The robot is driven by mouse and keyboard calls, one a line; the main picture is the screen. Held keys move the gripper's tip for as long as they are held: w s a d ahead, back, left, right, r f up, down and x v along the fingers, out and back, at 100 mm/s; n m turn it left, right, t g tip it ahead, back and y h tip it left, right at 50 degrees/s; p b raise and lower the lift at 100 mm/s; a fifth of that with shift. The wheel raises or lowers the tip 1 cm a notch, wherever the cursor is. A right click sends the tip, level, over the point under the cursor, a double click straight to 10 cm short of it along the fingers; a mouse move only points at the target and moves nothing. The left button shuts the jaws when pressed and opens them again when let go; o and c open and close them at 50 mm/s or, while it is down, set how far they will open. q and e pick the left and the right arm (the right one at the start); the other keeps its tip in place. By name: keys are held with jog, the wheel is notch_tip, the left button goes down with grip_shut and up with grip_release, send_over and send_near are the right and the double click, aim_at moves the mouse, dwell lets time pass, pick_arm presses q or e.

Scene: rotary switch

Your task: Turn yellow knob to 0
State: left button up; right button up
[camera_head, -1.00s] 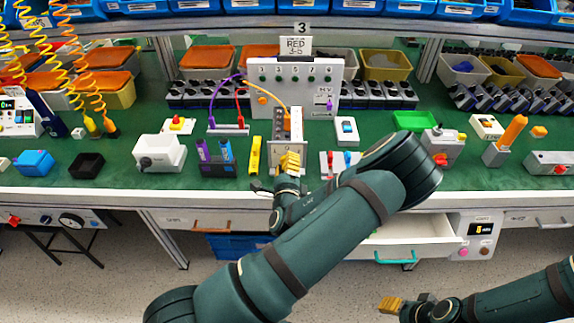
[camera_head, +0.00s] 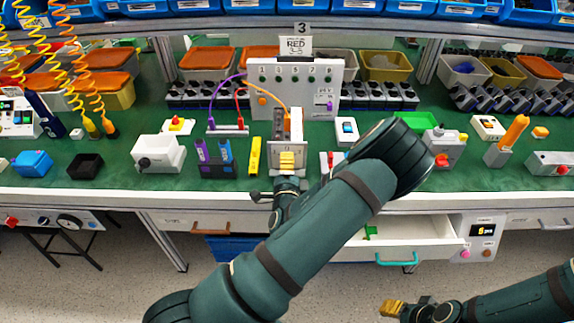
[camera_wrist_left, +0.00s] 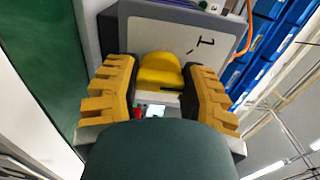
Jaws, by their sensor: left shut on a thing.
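The yellow knob (camera_wrist_left: 160,70) sits on the pale front plate of a grey switch box, between my left gripper's two ribbed fingers in the left wrist view. A numeral "1" and a small dark mark show on the plate beside it. In the head view the switch box (camera_head: 288,134) stands near the table's front edge in the middle. My left gripper (camera_head: 287,161) is at its front face, shut on the knob, and its fingers hide most of the knob there. My right gripper (camera_head: 391,307) is low at the right, away from the table; its finger gap is unclear.
A yellow block (camera_head: 255,155) and a blue-and-purple holder (camera_head: 216,158) stand left of the box. A red-and-white switch unit (camera_head: 327,160) is close on its right. An open white drawer (camera_head: 425,237) sticks out below the table at right.

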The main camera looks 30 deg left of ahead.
pick_arm(q)
jog(key=o, duration=1.2)
jog(key=v, duration=0.7)
jog(key=shift+s, duration=0.2)
jog(key=shift+d, duration=0.15)
